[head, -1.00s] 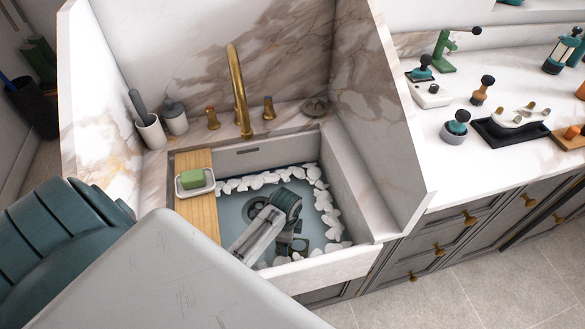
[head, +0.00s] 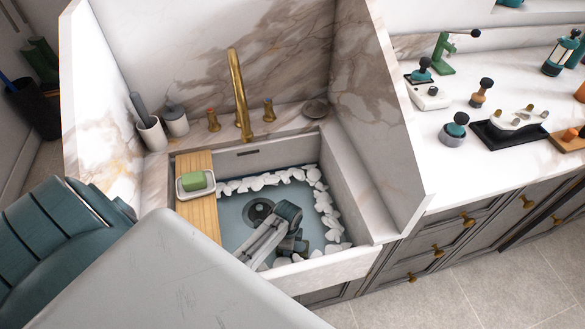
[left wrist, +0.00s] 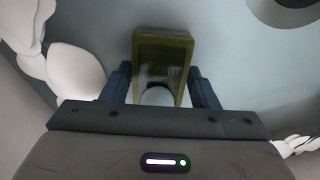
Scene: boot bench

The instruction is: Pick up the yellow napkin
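My left gripper (head: 294,247) is down inside the sink, near its front wall. In the left wrist view its two dark fingers (left wrist: 161,85) stand apart. An olive-yellow, frame-like piece (left wrist: 162,42), which may be the yellow napkin, lies between and beyond the fingertips. Narrow gaps seem to show beside it, so I see no clear grip. A pale round patch shows inside its outline. In the head view my arm and gripper hide this piece. My right gripper is in neither view.
White pebbles (head: 327,201) line the sink (head: 345,172) floor's edges; a drain (head: 260,211) is behind the gripper. A wooden board (head: 201,215) with a green soap (head: 194,181) on a dish spans the left side. A brass faucet (head: 238,95) rises behind. Marble panels wall the sink.

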